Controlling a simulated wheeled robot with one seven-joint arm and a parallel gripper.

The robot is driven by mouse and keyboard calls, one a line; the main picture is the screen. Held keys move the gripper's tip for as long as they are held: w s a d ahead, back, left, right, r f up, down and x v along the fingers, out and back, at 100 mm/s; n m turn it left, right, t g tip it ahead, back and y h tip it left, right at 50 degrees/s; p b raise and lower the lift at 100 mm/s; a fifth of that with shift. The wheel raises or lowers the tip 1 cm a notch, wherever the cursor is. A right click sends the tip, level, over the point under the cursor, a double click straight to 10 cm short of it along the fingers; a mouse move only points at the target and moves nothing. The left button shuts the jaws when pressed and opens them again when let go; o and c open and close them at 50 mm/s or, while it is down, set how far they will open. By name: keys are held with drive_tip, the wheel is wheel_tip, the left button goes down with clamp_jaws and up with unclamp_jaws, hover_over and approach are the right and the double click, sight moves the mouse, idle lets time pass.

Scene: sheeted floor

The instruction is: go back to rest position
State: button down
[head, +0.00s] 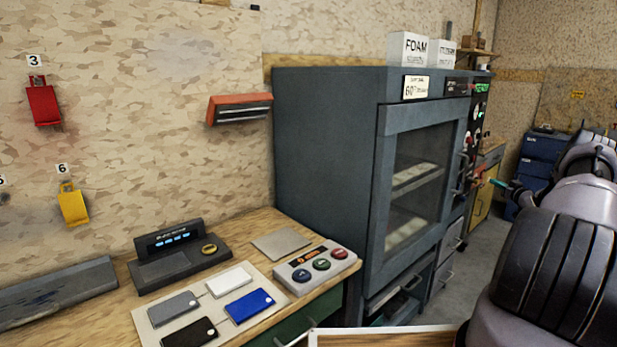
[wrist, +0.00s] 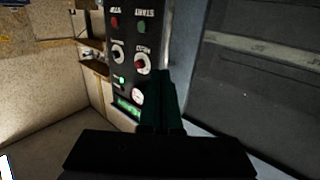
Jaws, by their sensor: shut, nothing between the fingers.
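My gripper (wrist: 163,78) shows in the wrist view as two dark green fingers pressed together, with nothing between them. It is in front of the black control panel (wrist: 127,50) of the grey oven cabinet, which appears upside down there, with knobs, a red button, a green button and a green display. In the head view my arm reaches in from the right edge. The teal fingertips (head: 493,182) show small beside the cabinet's front edge. I cannot tell whether they touch the panel. The cabinet's glass door (head: 418,180) is shut, with pale slabs on shelves inside.
A wooden bench (head: 262,222) at left carries a button box (head: 315,268), a dark scanner-like device (head: 178,257) and a board with several coloured cards (head: 207,312). Blue bins (head: 540,160) stand at the back right. Grey floor (head: 490,262) shows between cabinet and arm.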

drive_tip(key=w+a+r+g+h, duration=0.1)
drive_tip(key=a+r, duration=0.3)
drive_tip(key=r, duration=0.3)
drive_tip(key=w+a+r+m+h, duration=0.1)
drive_tip(key=w+a+r, duration=0.15)
drive_tip(key=r, duration=0.55)
drive_tip(key=w+a+r+g+h, duration=0.1)
drive_tip(key=a+r, duration=0.4)
drive_tip(key=r, duration=0.2)
drive_tip(key=s+a+r+m+g+h, duration=0.1)
drive_tip(key=s+a+r+m+g, duration=0.15)
drive_tip(key=s+a+r, duration=1)
drive_tip(key=s+a+r+m+g, duration=0.1)
drive_tip(key=s+a+r+g, duration=0.15)
drive_tip(key=s+a, duration=0.6)
drive_tip(key=s+a+r+g, duration=0.1)
drive_tip(key=s+a+r, duration=0.4)
drive_tip(key=s, duration=0.6)
drive_tip(key=s+a+f+g+y, duration=0.1)
drive_tip(key=s+a, duration=0.3)
drive_tip(key=s, duration=0.4)
drive_tip(key=s+a+f+y, duration=0.2)
drive_tip(key=s+a+f, duration=0.2)
drive_tip(key=s, duration=0.4)
drive_tip(key=s+a+f+g+y, duration=0.1)
drive_tip(key=s+a+f, duration=0.2)
drive_tip(key=s, duration=0.6)
drive_tip(key=shift+a+g+y, duration=0.3)
drive_tip(key=shift+a+y, duration=0.1)
drive_tip(key=shift+a, duration=0.6)
